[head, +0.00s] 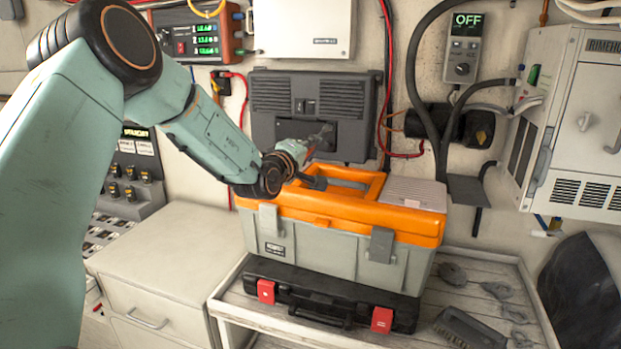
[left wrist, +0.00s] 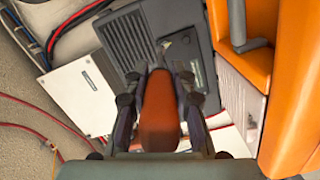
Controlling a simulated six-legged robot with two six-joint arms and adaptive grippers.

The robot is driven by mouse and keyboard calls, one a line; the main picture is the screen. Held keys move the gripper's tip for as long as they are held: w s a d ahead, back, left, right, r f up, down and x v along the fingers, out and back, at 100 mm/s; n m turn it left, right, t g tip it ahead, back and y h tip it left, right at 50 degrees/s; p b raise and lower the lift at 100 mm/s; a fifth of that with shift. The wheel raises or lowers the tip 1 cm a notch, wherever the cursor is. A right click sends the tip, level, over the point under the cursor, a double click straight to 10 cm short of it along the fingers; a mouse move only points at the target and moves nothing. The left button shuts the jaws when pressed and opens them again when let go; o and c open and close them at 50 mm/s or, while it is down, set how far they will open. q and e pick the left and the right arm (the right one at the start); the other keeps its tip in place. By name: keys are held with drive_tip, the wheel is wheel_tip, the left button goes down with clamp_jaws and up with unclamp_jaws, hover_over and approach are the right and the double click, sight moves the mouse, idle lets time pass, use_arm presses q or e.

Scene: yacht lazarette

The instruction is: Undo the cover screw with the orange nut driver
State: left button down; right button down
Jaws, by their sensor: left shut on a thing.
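My left gripper (head: 318,138) reaches in from the left in the head view, in front of the dark grey vented unit (head: 272,122) on the wall. It is shut on the orange nut driver, whose thick handle (left wrist: 158,112) shows between the fingers in the left wrist view. The driver's shaft and tip are hard to make out. The vented unit also shows in the left wrist view (left wrist: 135,40), beyond the handle. It has a darker plate in its middle. I cannot pick out the cover screw or tell whether the driver touches it. My right gripper is in neither view.
A grey toolbox with an orange lid (head: 415,222) stands below the unit, close under my left gripper, on a black case (head: 345,298). A white box (head: 300,28) hangs above the unit. Red and black cables run along its right side. A white cabinet (head: 585,110) is at the right.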

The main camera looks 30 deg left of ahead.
use_arm(q)
drive_tip(key=w, duration=0.1)
drive_tip(key=w+a+f+b, duration=0.1)
drive_tip(key=w+f, duration=0.1)
drive_tip(key=shift+w+a, duration=0.35)
drive_tip(key=shift+b, duration=0.4)
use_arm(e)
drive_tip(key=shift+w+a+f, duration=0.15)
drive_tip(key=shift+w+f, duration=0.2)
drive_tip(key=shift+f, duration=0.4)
use_arm(q)
drive_tip(key=shift+r, duration=0.1)
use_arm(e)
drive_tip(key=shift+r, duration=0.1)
